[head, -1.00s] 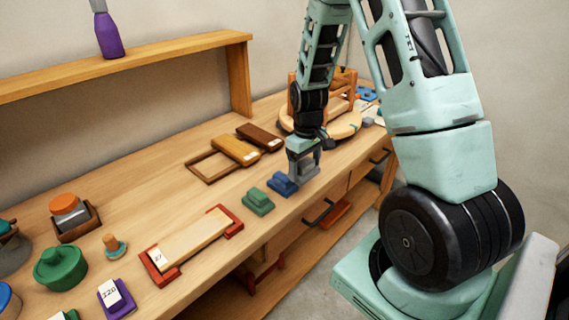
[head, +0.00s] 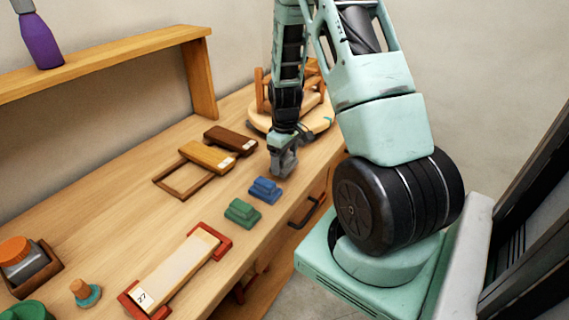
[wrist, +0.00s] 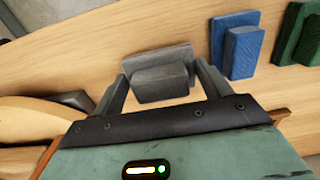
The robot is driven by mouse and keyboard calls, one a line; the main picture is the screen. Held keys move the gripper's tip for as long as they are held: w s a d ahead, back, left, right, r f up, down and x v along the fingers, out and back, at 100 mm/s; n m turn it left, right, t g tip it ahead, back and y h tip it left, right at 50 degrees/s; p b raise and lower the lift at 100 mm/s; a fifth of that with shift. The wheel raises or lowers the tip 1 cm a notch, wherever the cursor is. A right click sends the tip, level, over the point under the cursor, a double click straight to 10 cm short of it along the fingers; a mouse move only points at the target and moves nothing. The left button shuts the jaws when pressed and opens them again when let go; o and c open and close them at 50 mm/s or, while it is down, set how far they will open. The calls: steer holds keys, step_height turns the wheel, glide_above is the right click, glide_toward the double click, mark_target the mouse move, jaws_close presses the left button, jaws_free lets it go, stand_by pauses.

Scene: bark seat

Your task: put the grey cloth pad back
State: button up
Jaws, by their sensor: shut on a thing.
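The grey cloth pad (wrist: 160,84) is a stepped grey block in the wrist view. One finger of my gripper (wrist: 164,80) is on each side of it, and the gripper is shut on it. In the head view my gripper (head: 284,160) points down over the bench's front part, just beyond the blue pad. The grey pad is hard to separate from the grey fingers there. I cannot tell whether it touches the bench top.
A blue pad (head: 265,189) and a green pad (head: 242,212) sit in a row along the bench's front edge. A sharpening stone (head: 176,268) lies in a red holder. Brown blocks and a frame (head: 182,181) lie behind. A round wooden stand (head: 314,120) is beyond the gripper.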

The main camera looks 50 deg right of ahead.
steer(key=shift+f, duration=1.2)
steer(key=shift+f, duration=0.2)
steer(key=o, duration=1)
